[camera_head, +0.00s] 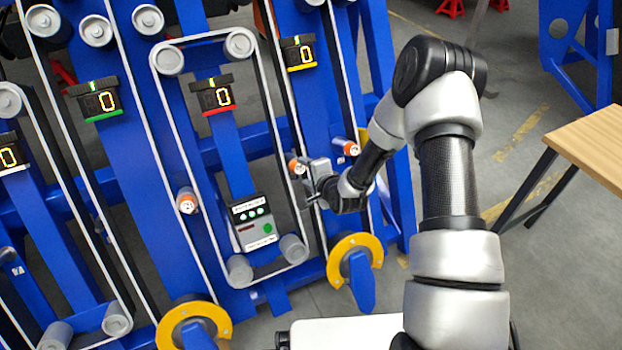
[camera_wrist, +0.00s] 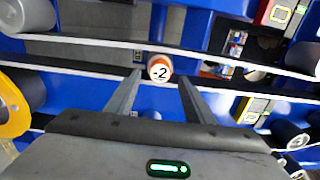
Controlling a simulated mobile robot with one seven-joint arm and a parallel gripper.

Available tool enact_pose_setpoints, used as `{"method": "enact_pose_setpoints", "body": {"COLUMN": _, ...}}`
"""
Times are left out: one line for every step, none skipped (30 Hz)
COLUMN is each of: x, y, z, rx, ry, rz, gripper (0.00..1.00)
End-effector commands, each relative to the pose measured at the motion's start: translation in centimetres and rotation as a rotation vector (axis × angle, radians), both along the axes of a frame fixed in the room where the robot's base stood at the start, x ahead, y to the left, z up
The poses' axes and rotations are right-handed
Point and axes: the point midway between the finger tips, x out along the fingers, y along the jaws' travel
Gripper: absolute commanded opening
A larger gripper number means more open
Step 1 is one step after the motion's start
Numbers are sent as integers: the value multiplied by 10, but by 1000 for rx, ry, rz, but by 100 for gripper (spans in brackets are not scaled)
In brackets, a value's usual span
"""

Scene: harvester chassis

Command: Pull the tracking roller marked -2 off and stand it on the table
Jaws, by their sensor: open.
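The roller marked -2 (camera_wrist: 160,69) shows its white face and orange rim in the wrist view, on the blue chassis beside a belt. It appears as the orange-and-white roller (camera_head: 297,166) close to my gripper in the head view. My gripper (camera_wrist: 160,78) is open and empty, one finger to each side of the roller's face. I cannot tell whether the fingertips reach past its rim. In the head view my gripper (camera_head: 308,198) is small and partly hidden by its own wrist. The wooden table (camera_head: 592,150) is at the right edge, its visible top bare.
Similar rollers sit at the right (camera_head: 346,146) and left (camera_head: 187,201) on the chassis. Grey belt pulleys (camera_head: 293,248), yellow wheels (camera_head: 354,260) and a control box (camera_head: 252,222) are nearby. Open grey floor lies between chassis and table.

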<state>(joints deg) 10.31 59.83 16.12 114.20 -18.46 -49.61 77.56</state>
Motion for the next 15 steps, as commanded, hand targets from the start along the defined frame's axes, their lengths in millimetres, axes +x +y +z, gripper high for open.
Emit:
{"method": "enact_pose_setpoints", "body": {"x": 7, "y": 4, "z": -7, "rx": 0, "ry": -2, "rz": 2, "gripper": 48}}
{"method": "enact_pose_setpoints", "body": {"x": 11, "y": 5, "z": -9, "rx": 0, "ry": -2, "rz": 2, "gripper": 48}}
{"method": "enact_pose_setpoints", "body": {"x": 16, "y": 7, "z": -12, "rx": -1, "ry": -3, "rz": 2, "gripper": 48}}
{"method": "enact_pose_setpoints", "body": {"x": 19, "y": 9, "z": -14, "rx": -2, "ry": -2, "rz": 2, "gripper": 48}}
{"method": "enact_pose_setpoints", "body": {"x": 23, "y": 10, "z": -17, "rx": -1, "ry": -3, "rz": 2, "gripper": 48}}
{"method": "enact_pose_setpoints", "body": {"x": 27, "y": 12, "z": -20, "rx": -2, "ry": -1, "rz": 2, "gripper": 48}}
{"method": "enact_pose_setpoints", "body": {"x": 31, "y": 13, "z": -22, "rx": -2, "ry": -1, "rz": 1, "gripper": 48}}
{"method": "enact_pose_setpoints", "body": {"x": 34, "y": 14, "z": -24, "rx": -2, "ry": -2, "rz": 1, "gripper": 48}}
{"method": "enact_pose_setpoints", "body": {"x": 38, "y": 16, "z": -26, "rx": -2, "ry": -2, "rz": 2, "gripper": 48}}
{"method": "enact_pose_setpoints", "body": {"x": 41, "y": 18, "z": -27, "rx": -2, "ry": -2, "rz": 2, "gripper": 48}}
{"method": "enact_pose_setpoints", "body": {"x": 43, "y": 18, "z": -29, "rx": -2, "ry": -1, "rz": 2, "gripper": 48}}
{"method": "enact_pose_setpoints", "body": {"x": 46, "y": 20, "z": -30, "rx": -1, "ry": -2, "rz": 1, "gripper": 48}}
{"method": "enact_pose_setpoints", "body": {"x": 49, "y": 20, "z": -31, "rx": -1, "ry": -2, "rz": 1, "gripper": 48}}
{"method": "enact_pose_setpoints", "body": {"x": 50, "y": 21, "z": -32, "rx": -1, "ry": -2, "rz": 1, "gripper": 48}}
{"method": "enact_pose_setpoints", "body": {"x": 52, "y": 22, "z": -33, "rx": -2, "ry": -1, "rz": 1, "gripper": 48}}
